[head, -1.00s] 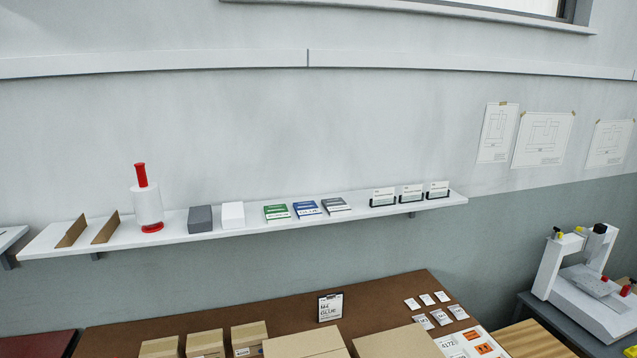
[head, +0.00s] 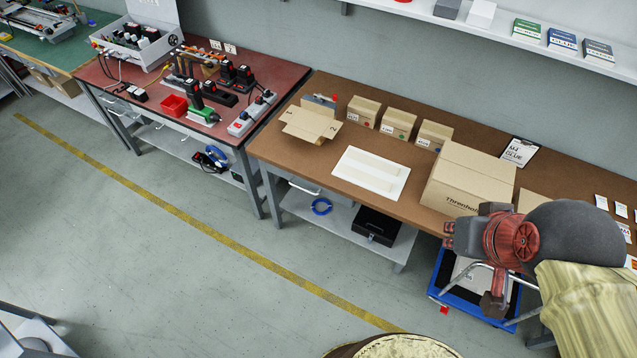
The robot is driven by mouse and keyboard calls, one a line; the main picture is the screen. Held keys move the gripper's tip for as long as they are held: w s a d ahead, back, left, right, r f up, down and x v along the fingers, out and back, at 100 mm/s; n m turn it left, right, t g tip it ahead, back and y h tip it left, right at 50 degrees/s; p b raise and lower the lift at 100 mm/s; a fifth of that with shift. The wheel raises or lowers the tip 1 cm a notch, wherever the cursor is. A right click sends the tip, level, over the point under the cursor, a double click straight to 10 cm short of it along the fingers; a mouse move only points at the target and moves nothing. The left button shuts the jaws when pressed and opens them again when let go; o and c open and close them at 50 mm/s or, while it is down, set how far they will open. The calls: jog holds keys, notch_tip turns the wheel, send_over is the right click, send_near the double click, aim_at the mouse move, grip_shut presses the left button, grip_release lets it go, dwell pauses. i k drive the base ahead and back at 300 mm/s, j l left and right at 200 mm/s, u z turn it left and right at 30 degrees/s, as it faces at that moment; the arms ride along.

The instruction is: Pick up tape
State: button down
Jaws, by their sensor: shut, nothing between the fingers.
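My gripper (head: 449,236) is at the right in the head view, in front of the table's front edge and above the blue crate. It is shut and empty, well to the right of the blue ring and apart from it.
The brown table (head: 330,138) holds an open carton (head: 309,124), small boxes (head: 398,123), a white sheet (head: 371,174) and a large carton (head: 465,178). A black case (head: 376,226) is on its lower shelf. A blue crate (head: 455,290) is below my arm. The floor at left is clear.

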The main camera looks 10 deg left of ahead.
aim_at(382, 184)
jog(key=u, duration=0.3)
jog(key=i+j+z, duration=0.2)
jog(key=i+j, duration=0.2)
jog(key=i+j+z, duration=0.2)
jog(key=i+j, duration=0.2)
jog(key=j, duration=0.15)
